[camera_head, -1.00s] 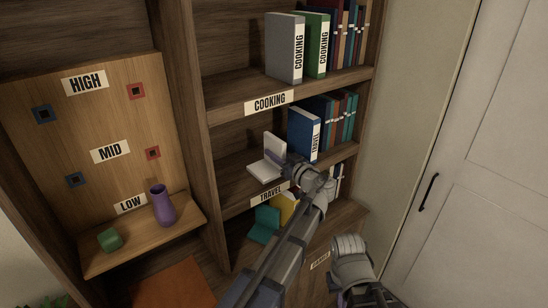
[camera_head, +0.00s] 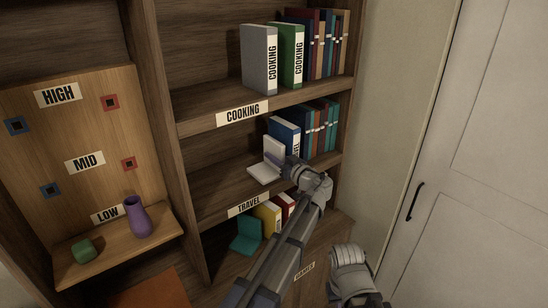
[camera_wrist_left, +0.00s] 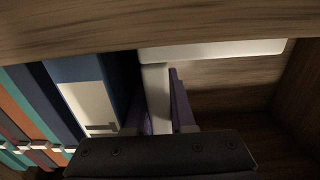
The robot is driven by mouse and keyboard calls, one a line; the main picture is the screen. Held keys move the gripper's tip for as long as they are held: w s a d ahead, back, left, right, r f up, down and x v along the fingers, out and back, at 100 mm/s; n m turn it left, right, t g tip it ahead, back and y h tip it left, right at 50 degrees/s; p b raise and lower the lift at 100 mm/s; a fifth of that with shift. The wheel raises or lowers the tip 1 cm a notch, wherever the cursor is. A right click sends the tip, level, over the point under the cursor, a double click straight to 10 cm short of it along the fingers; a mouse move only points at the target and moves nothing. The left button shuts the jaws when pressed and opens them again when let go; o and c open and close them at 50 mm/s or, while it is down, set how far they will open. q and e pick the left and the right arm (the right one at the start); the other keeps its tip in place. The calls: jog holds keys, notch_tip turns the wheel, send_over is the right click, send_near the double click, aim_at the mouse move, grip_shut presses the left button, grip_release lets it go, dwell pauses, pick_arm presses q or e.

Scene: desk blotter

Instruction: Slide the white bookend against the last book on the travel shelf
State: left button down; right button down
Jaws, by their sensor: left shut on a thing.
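The white bookend (camera_head: 264,173) stands on the travel shelf (camera_head: 222,200), its upright plate close to the blue travel book (camera_head: 285,136). My left gripper (camera_head: 287,164) is shut on the bookend's upright plate. In the left wrist view, the purple fingers (camera_wrist_left: 160,118) lie on both sides of the white plate (camera_wrist_left: 157,90), one between plate and blue book (camera_wrist_left: 82,92).
The cooking shelf (camera_head: 220,117) with several books is above. Below are a teal bookend (camera_head: 246,238) and a yellow book (camera_head: 268,217). The travel shelf is clear left of the bookend.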

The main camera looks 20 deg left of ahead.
pick_arm(q)
jog(key=c, duration=0.7)
grip_release()
jog(key=v, duration=0.7)
jog(key=shift+s+d, duration=0.25)
jog(key=shift+d, duration=0.1)
